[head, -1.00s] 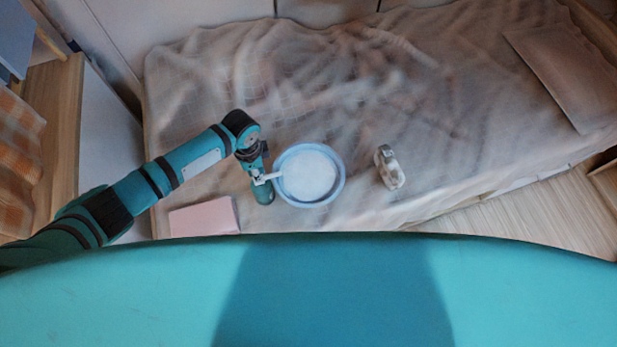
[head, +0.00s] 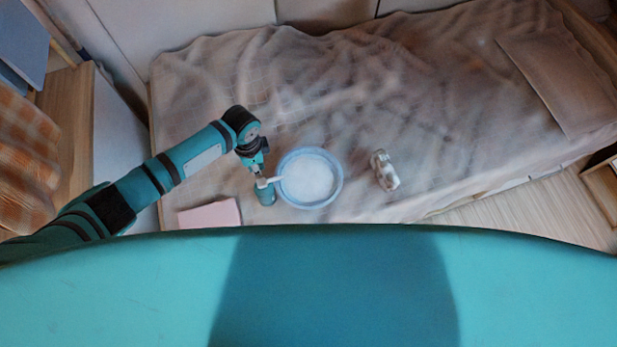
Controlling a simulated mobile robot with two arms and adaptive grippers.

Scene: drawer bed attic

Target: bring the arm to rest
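My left arm comes in from the left, and my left gripper (head: 260,172) points down over the bed. It is at the top of a small teal bottle (head: 266,196) with a white spout. The spout reaches right, to the rim of a round blue basin (head: 340,186) filled with something white. The fingers are small and dark, and I cannot tell whether they are open or shut, or touching the bottle. My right gripper is not in view.
A bed with a rumpled beige cover (head: 400,110) fills the middle. A pale patterned object (head: 384,170) lies right of the basin, and a pink flat item (head: 209,214) lies left. A flat pillow (head: 560,80) is at the right. Wooden floor (head: 510,205) shows at lower right.

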